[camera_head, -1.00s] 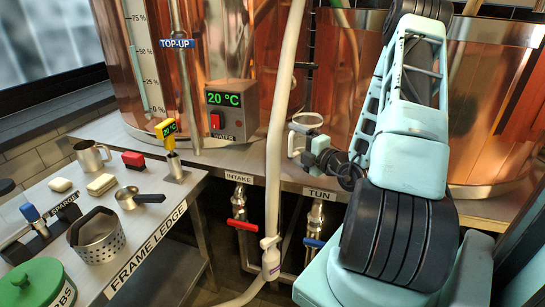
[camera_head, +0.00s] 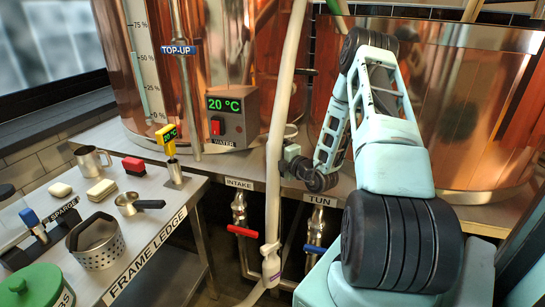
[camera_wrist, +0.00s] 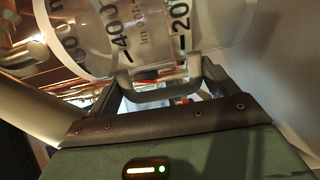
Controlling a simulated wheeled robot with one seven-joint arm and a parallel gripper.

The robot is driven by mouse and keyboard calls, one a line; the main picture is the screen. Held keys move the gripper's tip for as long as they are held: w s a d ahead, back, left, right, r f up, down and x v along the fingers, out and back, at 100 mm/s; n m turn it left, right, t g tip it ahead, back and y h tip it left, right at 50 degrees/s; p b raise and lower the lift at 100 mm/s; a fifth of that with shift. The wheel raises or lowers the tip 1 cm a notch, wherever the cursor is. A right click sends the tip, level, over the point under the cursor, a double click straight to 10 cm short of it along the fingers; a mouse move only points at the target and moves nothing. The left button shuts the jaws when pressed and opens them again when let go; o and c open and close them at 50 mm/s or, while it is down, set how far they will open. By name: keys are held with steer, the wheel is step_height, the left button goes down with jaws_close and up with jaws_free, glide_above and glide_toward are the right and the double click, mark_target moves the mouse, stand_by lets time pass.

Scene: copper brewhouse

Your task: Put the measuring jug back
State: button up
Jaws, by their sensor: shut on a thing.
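The measuring jug (camera_wrist: 140,35) is clear with dark printed graduations. It lies across the top of the wrist view, tilted in the picture. My gripper (camera_wrist: 160,95) is shut on the jug's grey handle. In the head view my gripper (camera_head: 291,158) is beside the pale upright hose, above the front edge of the steel bench. There the jug is mostly or wholly hidden behind the hose and gripper. I cannot tell whether it touches anything.
The pale hose (camera_head: 277,150) stands close to my gripper. The frame ledge (camera_head: 160,235) at left holds a steel mug (camera_head: 92,158), a small pan (camera_head: 130,203), a perforated basket (camera_head: 97,242) and a yellow thermometer (camera_head: 168,137). Copper vessels (camera_head: 440,100) stand behind. Valves hang below the bench.

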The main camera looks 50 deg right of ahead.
steer(key=shift+w+f, duration=0.2)
steer(key=shift+f, duration=0.45)
steer(key=shift+f, duration=0.1)
